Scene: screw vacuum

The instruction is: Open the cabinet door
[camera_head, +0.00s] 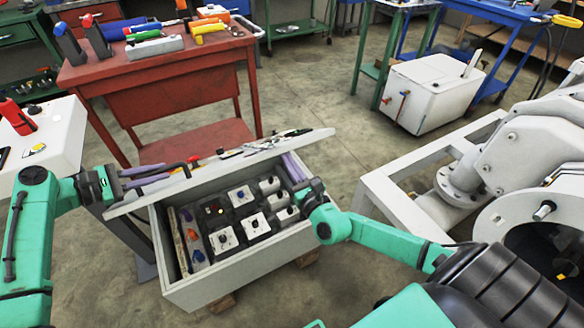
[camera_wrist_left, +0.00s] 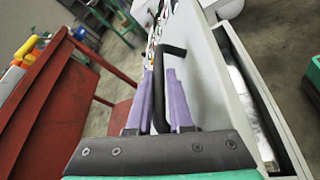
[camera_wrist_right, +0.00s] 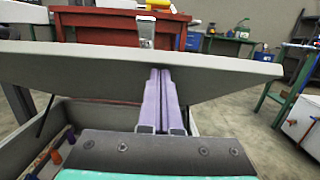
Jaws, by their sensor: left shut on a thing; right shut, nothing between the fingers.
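The grey cabinet (camera_head: 238,268) stands in the middle of the head view. Its door (camera_head: 125,207) is partly open and tilted up, showing switches and knobs inside. My left gripper (camera_head: 150,180) is at the door's outer face, its purple fingers shut on the black door handle (camera_wrist_left: 161,85). My right gripper (camera_head: 292,168) is shut and empty at the right end of the opening. In the right wrist view its closed fingers (camera_wrist_right: 160,90) lie in front of the door's inner face (camera_wrist_right: 90,75). I cannot tell whether they touch it.
A red table (camera_head: 165,65) with tools stands behind the cabinet. A white box (camera_head: 432,92) is on the floor at the back right. A light grey frame with a large machine (camera_head: 490,150) stands to the right. Open floor (camera_head: 325,115) lies between the red table and the white box.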

